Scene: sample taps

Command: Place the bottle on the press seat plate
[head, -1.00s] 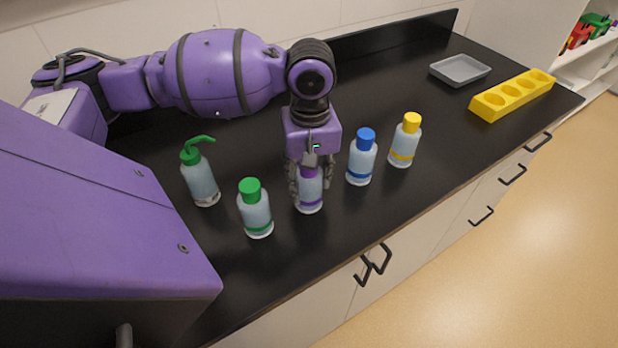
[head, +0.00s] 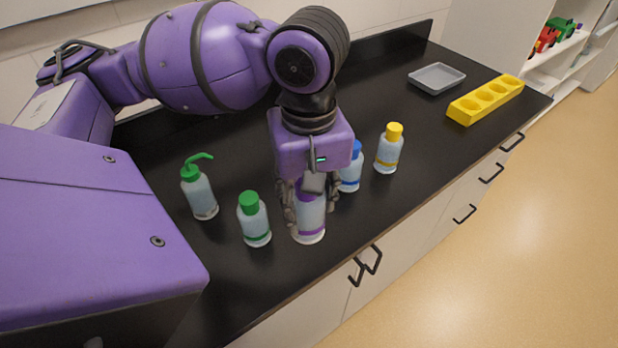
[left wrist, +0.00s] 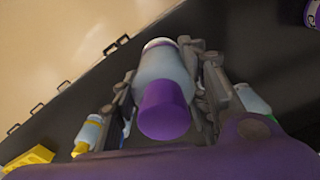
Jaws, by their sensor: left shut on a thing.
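My left gripper (head: 309,203) is shut on a clear bottle with a purple cap and purple band (head: 310,218), its fingers on either side of the body. The bottle is upright and looks raised above the black counter. In the left wrist view, the gripper (left wrist: 163,95) has the bottle's purple cap (left wrist: 166,108) between its fingers. No press or press seat plate shows in these frames. My right gripper is not in view.
On the counter (head: 390,215) stand a green-capped bottle (head: 254,222), a green-spouted wash bottle (head: 200,195), a blue-capped bottle (head: 351,172) and a yellow-capped bottle (head: 388,153). A grey tray (head: 437,78) and a yellow rack (head: 486,99) lie at the far right.

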